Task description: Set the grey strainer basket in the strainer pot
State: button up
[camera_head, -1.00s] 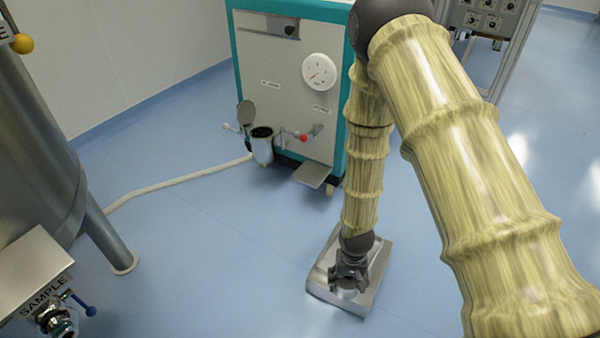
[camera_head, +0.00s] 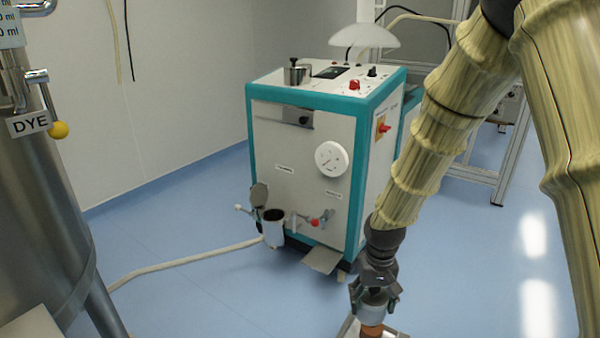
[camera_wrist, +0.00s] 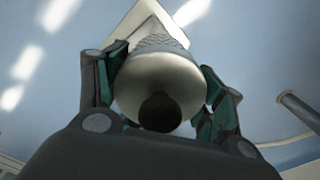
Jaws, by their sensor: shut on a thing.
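My gripper (camera_head: 375,300) is shut around the grey strainer basket (camera_head: 372,311), low in the head view and right of the machine. In the wrist view, my gripper (camera_wrist: 162,85) has a finger on each side of the basket (camera_wrist: 158,75). The basket shows a smooth pale rounded end with a dark round knob and a textured, mesh-like part beyond. Its lower end looks brownish in the head view. The strainer pot (camera_head: 273,232) is a small open-topped pot low on the machine's front, with a dark inside and its round lid (camera_head: 259,194) raised. Basket and pot are apart.
A metal tray (camera_head: 347,328) lies below my gripper, partly cut off. The teal-edged machine (camera_head: 300,150) has a gauge, a red-handled valve (camera_head: 315,222) beside the pot and a low ledge (camera_head: 322,260). A hose (camera_head: 185,262) runs along the floor to a steel tank (camera_head: 40,200).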

notch_tip(320, 180, up, 3)
jog(key=shift+w+f, duration=0.15)
notch_tip(320, 180, up, 13)
jog(key=s+p, duration=0.1)
jog(key=p, duration=2.1)
notch_tip(320, 180, up, 8)
jog(key=r+p, duration=0.1)
jog(key=p, duration=1.3)
send_over(377, 304)
jog(key=shift+f, duration=0.25)
jog(key=shift+w+a, duration=0.1)
